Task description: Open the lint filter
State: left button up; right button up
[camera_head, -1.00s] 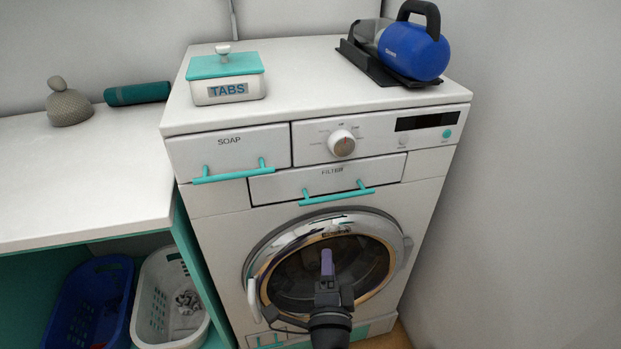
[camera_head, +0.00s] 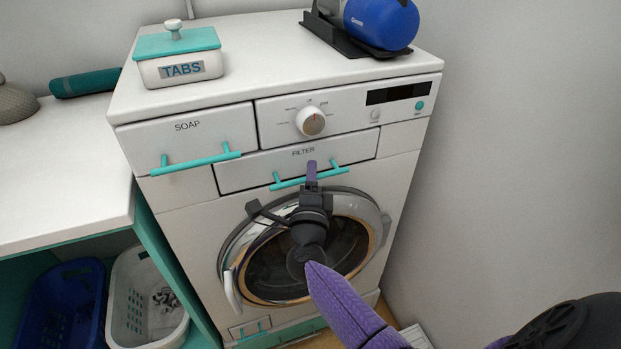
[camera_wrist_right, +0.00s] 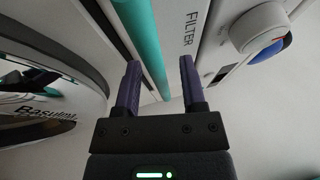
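The filter drawer (camera_head: 245,174) is a white panel labelled FILTER above the round door of the washing machine, and it looks shut. Its teal bar handle (camera_head: 345,170) runs across the lower part of the panel. My right gripper (camera_head: 311,166) is at the middle of this handle. In the right wrist view the purple fingers of my right gripper (camera_wrist_right: 160,78) are apart. The teal handle (camera_wrist_right: 146,45) shows between them, nearer the left finger, with a gap on the right. I cannot tell whether a finger touches it. My left gripper is not in view.
The soap drawer (camera_head: 186,126) with its own teal handle is to the left. A dial (camera_head: 311,121) sits above the filter drawer. The round glass door (camera_head: 268,265) is below, behind my right arm. A wall closes the right side.

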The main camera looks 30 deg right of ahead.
grip_shut()
dwell(0.4)
dwell(0.9)
